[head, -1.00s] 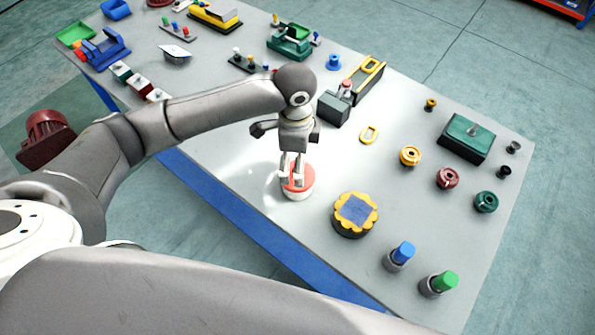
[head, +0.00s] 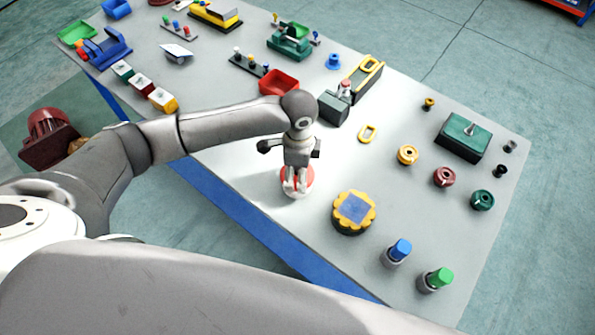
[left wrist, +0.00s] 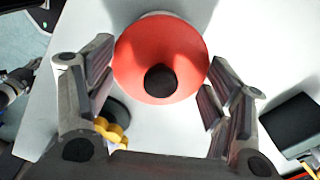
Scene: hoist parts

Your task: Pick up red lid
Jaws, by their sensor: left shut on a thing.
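The red lid (head: 299,174) sits on a round white base (head: 294,195) near the table's front edge.
A yellow gear-edged part with a blue top (head: 354,208) stands close to the right of the lid. Blue-capped (head: 399,250) and green-capped (head: 438,278) cylinders stand further right. A dark block (head: 334,107) and a red tray (head: 279,83) lie behind the gripper.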

